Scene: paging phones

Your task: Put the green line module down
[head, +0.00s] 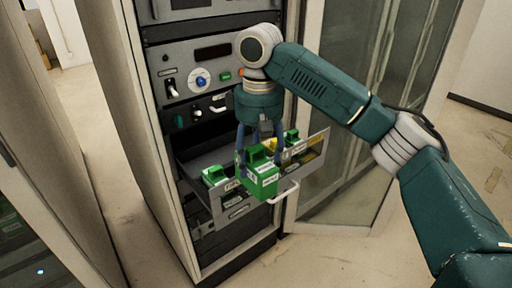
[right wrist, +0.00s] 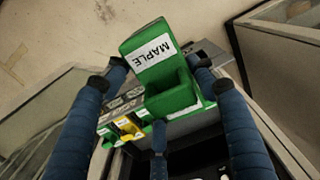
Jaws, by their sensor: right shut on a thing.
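The green line module (head: 262,183) is a boxy green block with white labels. My right gripper (head: 259,150) points down and is shut on it, in front of the open drawer. In the right wrist view the module (right wrist: 152,58) sits between the blue fingers of my gripper (right wrist: 155,78) and has a white label reading MAPLE. From the head view I cannot tell whether its underside touches the drawer front. My left gripper is out of view.
The grey drawer (head: 238,211) stands out of the rack (head: 158,150) and has a front handle. Inside are another green module (head: 214,176) at left, a green one (head: 291,136) at right, and a yellow part (right wrist: 127,125). A glass door (head: 350,185) stands open at right.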

